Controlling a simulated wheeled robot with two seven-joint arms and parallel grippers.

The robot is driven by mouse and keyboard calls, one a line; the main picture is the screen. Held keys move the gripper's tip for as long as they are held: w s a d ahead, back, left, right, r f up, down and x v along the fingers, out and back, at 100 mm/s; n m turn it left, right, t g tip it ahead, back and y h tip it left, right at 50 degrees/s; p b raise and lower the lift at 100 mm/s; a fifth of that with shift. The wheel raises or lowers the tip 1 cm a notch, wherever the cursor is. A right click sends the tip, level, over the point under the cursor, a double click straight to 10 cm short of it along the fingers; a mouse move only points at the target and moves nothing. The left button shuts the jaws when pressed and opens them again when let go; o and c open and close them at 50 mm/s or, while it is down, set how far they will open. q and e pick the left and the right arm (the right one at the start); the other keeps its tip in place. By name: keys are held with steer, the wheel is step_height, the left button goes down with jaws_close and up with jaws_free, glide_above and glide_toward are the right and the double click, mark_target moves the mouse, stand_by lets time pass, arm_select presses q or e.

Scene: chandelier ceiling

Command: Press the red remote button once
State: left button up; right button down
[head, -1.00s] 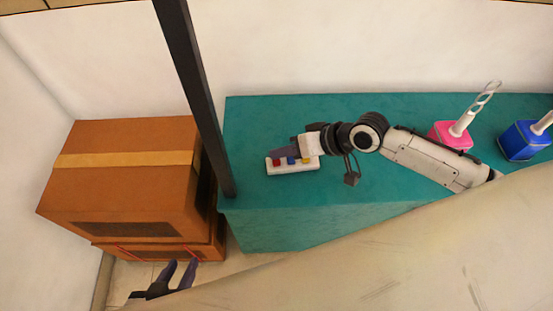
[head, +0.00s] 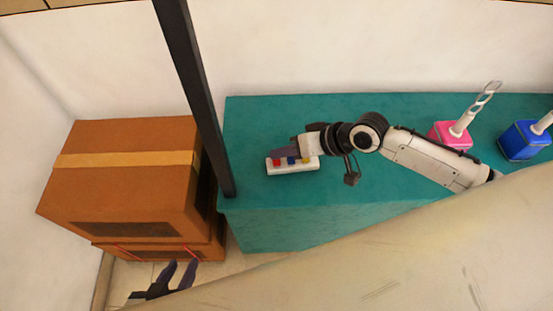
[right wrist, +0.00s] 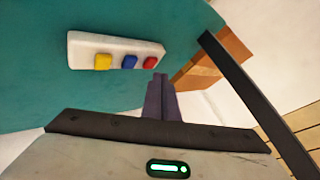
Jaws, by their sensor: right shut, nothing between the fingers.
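A white remote (head: 293,170) lies on the teal table (head: 244,127) with a red, a blue and a yellow button in a row. The red button (head: 276,162) is at its left end in the head view and at its right end in the right wrist view (right wrist: 150,63). My right gripper (head: 280,150) is shut and empty, its tips close to the red button; in the right wrist view its fingers (right wrist: 159,80) end just below that button. I cannot tell whether they touch it.
Stacked cardboard boxes (head: 120,196) stand left of the table. A dark post (head: 193,90) rises at the table's left edge. A pink holder (head: 445,134) and a blue holder (head: 522,142) stand on the table at the right.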

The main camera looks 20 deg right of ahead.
steer(key=shift+f, duration=0.2)
steer(key=shift+f, duration=0.25)
steer(key=shift+f, duration=0.5)
stand_by(0.7)
steer(key=shift+r+p, duration=0.85)
steer(key=shift+r, duration=0.05)
steer(key=shift+r, duration=0.2)
step_height(320, 180, up, 5)
steer(key=p, duration=0.5)
steer(key=shift+f, duration=0.2)
